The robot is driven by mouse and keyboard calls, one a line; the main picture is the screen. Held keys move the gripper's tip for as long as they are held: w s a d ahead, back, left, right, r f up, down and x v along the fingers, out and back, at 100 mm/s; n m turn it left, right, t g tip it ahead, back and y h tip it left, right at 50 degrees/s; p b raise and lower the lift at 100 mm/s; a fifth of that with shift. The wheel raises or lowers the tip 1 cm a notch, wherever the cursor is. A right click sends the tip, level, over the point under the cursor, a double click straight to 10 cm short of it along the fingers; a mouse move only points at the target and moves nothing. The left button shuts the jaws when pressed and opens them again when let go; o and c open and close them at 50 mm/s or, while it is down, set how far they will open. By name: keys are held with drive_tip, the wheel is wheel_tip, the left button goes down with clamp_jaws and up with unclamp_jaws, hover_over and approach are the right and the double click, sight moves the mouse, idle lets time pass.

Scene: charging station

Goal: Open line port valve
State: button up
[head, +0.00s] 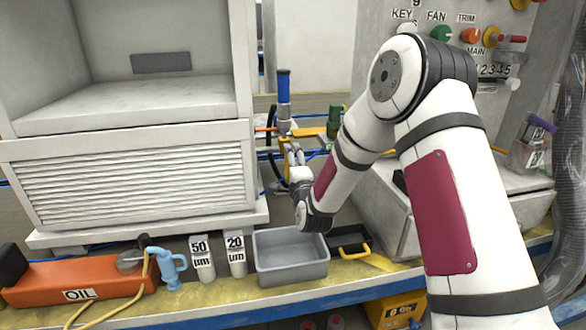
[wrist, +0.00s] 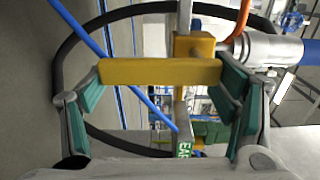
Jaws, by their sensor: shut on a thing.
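The valve's yellow lever handle (wrist: 160,71) spans between the green-padded fingers of my gripper (wrist: 162,88) in the wrist view. The fingers are shut on its two ends. The handle joins a yellow-brown valve block (wrist: 195,47), with a silver fitting (wrist: 262,49) beside it. In the head view my gripper (head: 291,152) is at the pipework behind the grey tray. The yellow handle (head: 284,150) shows there only in part, behind the fingers. Above it stands an upright silver fitting with a blue cylinder (head: 283,87) on top.
A black hose (wrist: 62,60) loops around the valve, and a blue line (wrist: 88,35) crosses nearby. A grey tray (head: 290,258), white filter canisters (head: 202,257) and an orange OIL box (head: 78,282) stand on the bench. A control panel (head: 497,60) is at the right.

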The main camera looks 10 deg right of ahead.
idle(0.4)
drive_tip(key=o, duration=1.7)
drive_tip(key=s, duration=1.2)
drive_tip(key=shift+r, duration=0.1)
